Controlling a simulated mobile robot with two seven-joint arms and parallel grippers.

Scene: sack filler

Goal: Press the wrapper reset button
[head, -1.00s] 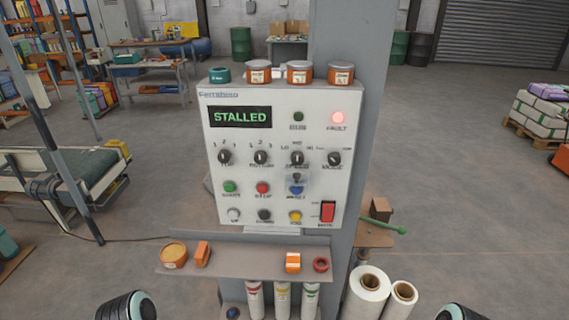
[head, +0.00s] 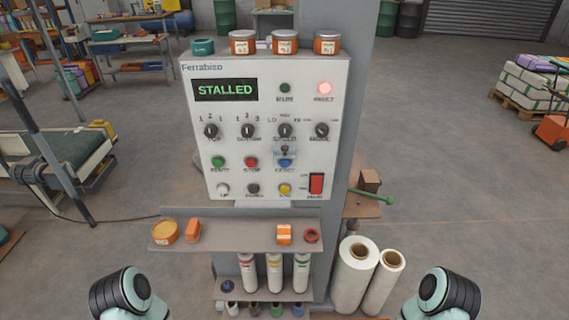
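The white control panel (head: 215,150) faces me on a grey post, with a dark display (head: 226,90) reading STALLED. The blue reset button (head: 285,163) is in the middle row, right of the red stop button (head: 251,162) and the green start button (head: 218,162). A small clear cover with a dark knob (head: 285,150) sits at the top of the blue button; whether it covers the button fully is hard to tell. The red fault lamp (head: 325,88) is lit. Parts of both my arms show at the bottom corners; both grippers are out of view.
Orange tins (head: 285,42) and a teal roll (head: 202,46) stand on top of the panel. A shelf (head: 235,232) with small items juts out below it. White film rolls (head: 354,275) stand at the lower right.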

